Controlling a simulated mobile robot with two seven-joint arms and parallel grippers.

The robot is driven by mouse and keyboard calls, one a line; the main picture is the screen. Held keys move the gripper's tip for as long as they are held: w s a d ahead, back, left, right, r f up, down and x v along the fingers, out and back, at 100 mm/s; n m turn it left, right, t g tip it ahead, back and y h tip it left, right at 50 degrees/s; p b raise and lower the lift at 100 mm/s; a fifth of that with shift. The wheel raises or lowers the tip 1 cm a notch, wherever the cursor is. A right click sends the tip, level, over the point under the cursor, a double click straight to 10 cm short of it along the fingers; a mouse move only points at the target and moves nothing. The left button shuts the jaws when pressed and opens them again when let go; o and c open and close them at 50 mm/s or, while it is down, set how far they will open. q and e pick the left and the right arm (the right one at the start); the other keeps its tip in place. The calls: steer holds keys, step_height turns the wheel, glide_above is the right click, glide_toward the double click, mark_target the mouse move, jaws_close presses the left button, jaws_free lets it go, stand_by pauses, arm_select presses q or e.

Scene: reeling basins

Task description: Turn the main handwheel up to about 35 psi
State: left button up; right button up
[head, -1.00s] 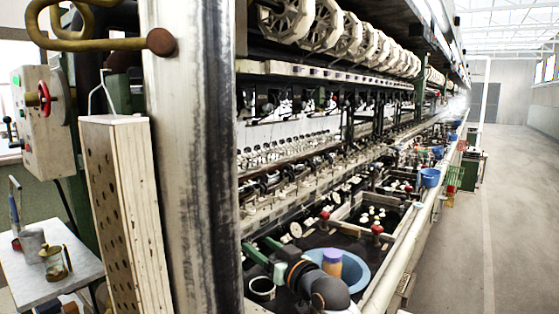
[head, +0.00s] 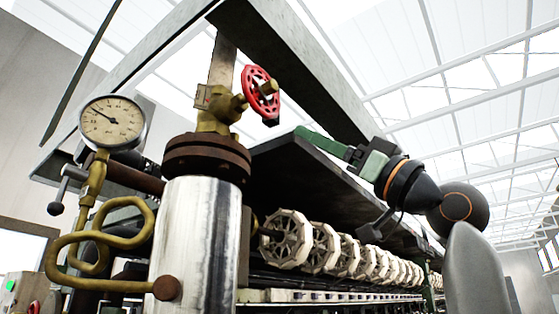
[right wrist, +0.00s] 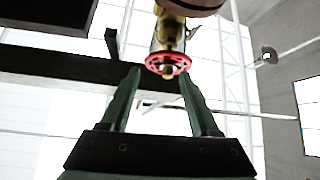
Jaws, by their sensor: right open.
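The red main handwheel (head: 260,92) sits on a brass valve (head: 217,108) above the rusty flange of the steel column. The round pressure gauge (head: 113,122) is on the left; its needle points to the upper left, and its numbers are too small to read. My right gripper (head: 299,132) is green, open and empty, to the right of and below the handwheel, apart from it. In the right wrist view the handwheel (right wrist: 168,64) shows beyond and between the two spread fingers (right wrist: 159,77). My left gripper is not in view.
A dark sloping canopy (head: 300,165) lies just below my right gripper, with a row of pale reels (head: 287,238) under it. A curved brass pipe (head: 100,245) hangs below the gauge. Grey beams (head: 290,65) cross above the valve; open air lies to the right.

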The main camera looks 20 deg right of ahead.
mark_target(276, 87)
steer(key=s+r+n+g+y, duration=0.1)
steer(key=s+r+y, duration=0.1)
steer(key=s+r, duration=0.15)
steer(key=p+x, duration=0.6)
steer(key=x, duration=0.4)
steer(key=shift+w+a+r, duration=0.15)
steer(key=shift+a+r, duration=0.05)
steer(key=shift+a, duration=0.1)
steer(key=shift+w+a+r, duration=0.2)
steer(key=shift+w+a, duration=0.05)
steer(key=shift+w, duration=0.05)
jaws_close()
